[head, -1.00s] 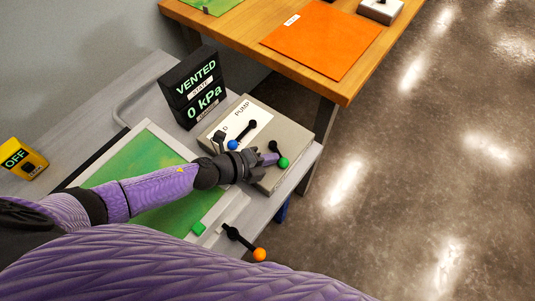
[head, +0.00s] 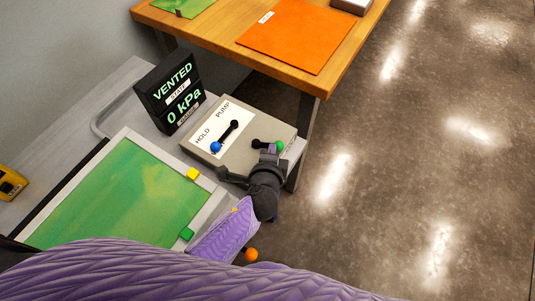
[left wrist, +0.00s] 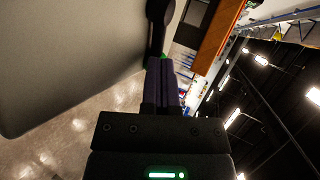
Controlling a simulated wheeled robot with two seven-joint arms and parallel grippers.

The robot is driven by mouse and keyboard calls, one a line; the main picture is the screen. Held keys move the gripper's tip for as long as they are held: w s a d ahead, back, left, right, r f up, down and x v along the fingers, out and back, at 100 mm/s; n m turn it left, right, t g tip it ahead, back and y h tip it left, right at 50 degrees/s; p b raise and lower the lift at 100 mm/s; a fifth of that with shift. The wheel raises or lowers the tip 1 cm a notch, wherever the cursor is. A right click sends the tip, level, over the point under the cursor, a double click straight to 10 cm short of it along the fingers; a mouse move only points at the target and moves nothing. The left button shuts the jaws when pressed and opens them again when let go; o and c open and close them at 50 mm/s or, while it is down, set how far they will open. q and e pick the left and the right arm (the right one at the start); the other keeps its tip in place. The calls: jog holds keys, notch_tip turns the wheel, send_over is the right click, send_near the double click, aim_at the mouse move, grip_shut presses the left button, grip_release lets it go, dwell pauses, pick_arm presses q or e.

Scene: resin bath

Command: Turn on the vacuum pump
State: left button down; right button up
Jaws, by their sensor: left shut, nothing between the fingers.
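The grey control box (head: 230,163) stands beside the display and carries two black levers. The blue-knobbed lever (head: 216,146) lies by a white label reading HOLD and PUMP, its knob toward the lower left, near HOLD. The green-knobbed lever (head: 260,144) points right. My left gripper (head: 271,149) is shut and empty, its fingertips at the green knob and seemingly touching it. In the left wrist view the fingertips (left wrist: 161,68) partly hide the green knob and the black lever (left wrist: 157,25). The black display (head: 170,95) reads VENTED and 0 kPa. My right gripper is out of view.
A green panel in a pale frame (head: 208,212), with yellow and green clips, lies left of the box. An orange knob (head: 251,254) shows below my forearm. A wooden table (head: 225,62) with an orange sheet (head: 300,35) stands behind. Open floor lies right.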

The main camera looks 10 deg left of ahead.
pick_arm(q)
jog(key=shift+w+d, duration=0.2)
jog(key=shift+w, duration=0.3)
dwell(0.6)
